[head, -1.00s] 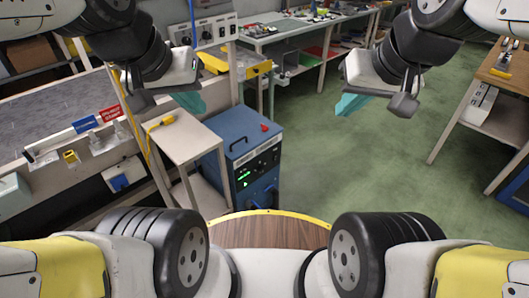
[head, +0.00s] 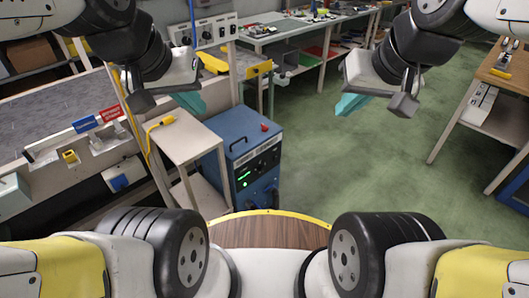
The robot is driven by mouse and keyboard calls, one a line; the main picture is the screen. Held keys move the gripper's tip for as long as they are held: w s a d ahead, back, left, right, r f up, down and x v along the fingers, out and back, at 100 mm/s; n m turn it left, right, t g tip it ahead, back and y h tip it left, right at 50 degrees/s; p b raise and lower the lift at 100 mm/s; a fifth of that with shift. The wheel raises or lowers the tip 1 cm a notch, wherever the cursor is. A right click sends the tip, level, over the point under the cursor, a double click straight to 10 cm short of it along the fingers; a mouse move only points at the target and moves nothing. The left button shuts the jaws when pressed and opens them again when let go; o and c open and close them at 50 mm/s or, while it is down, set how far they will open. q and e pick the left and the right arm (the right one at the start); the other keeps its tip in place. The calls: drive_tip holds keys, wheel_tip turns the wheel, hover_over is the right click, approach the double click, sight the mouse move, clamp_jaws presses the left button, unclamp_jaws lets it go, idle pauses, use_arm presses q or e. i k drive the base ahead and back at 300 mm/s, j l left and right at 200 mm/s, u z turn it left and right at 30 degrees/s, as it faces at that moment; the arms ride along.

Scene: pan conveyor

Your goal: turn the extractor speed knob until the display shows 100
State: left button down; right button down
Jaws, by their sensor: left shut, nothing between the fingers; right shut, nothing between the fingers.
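A blue box unit (head: 225,133) stands on the floor left of centre, with a black front panel. The panel carries a small green lit display (head: 243,179), too small to read, and dark knobs (head: 262,166). I cannot tell which knob sets the extractor speed. A red button (head: 264,127) sits on its top. My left gripper (head: 190,103), with teal fingers, hangs above and left of the box, shut and empty. My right gripper (head: 350,105), also with teal fingers, hangs right of the box over the floor, shut and empty. Neither touches the box.
A small pale table (head: 180,140) with a yellow connector (head: 161,121) stands left of the box. A conveyor (head: 60,110) runs along the left. A grey control box (head: 207,30) and a long bench (head: 300,28) are behind. Green floor (head: 340,170) is clear at right.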

sight(261, 168)
drive_tip(key=k+l+u, duration=0.1)
drive_tip(key=u, duration=0.15)
drive_tip(key=k+l+u, duration=0.25)
drive_tip(key=l+u, duration=0.3)
drive_tip(key=l, duration=0.3)
drive_tip(key=l+u, duration=0.3)
drive_tip(key=l, duration=0.3)
drive_tip(key=k+l+u, duration=0.1)
drive_tip(key=l+u, duration=0.25)
drive_tip(key=l, duration=0.2)
drive_tip(key=i, duration=0.5)
